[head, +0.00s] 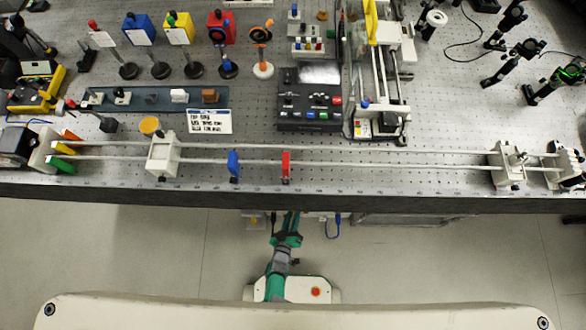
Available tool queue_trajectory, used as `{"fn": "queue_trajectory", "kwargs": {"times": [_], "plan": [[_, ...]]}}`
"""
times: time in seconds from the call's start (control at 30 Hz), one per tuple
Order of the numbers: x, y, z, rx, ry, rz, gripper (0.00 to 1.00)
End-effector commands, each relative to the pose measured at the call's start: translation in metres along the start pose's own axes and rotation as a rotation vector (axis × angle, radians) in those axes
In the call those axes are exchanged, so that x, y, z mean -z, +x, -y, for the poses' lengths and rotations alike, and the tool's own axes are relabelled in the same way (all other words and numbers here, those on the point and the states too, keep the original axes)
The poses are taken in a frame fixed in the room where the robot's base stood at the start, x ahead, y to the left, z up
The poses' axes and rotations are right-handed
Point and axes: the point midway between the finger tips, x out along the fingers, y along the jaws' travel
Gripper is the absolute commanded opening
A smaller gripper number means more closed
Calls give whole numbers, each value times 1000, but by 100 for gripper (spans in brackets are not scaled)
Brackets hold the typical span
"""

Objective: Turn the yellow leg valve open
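A small yellow tab (64,148) sits at the left end of the two long tubes (330,162), between an orange tab (71,135) and a green tab (62,166). I cannot tell for sure whether it is the yellow leg valve, or whether it is open or shut. A blue lever (234,165) and a red lever (286,166) stand on the tubes near the middle. My green and grey arm reaches up from my base to the bench's front edge near the middle. My gripper is not visible; the arm's far end disappears at the bench edge.
The perforated bench (420,170) carries optics mounts, a dark control box (310,113), and a white label card (210,121). A white block (163,155) holds the tubes at left, another (508,165) at right. The floor (120,245) before the bench is clear.

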Motion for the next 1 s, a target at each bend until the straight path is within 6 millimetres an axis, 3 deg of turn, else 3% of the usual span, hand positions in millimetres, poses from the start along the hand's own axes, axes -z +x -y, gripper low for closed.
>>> {"fn": "queue_trajectory", "kwargs": {"times": [1.0], "plan": [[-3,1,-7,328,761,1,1]]}}
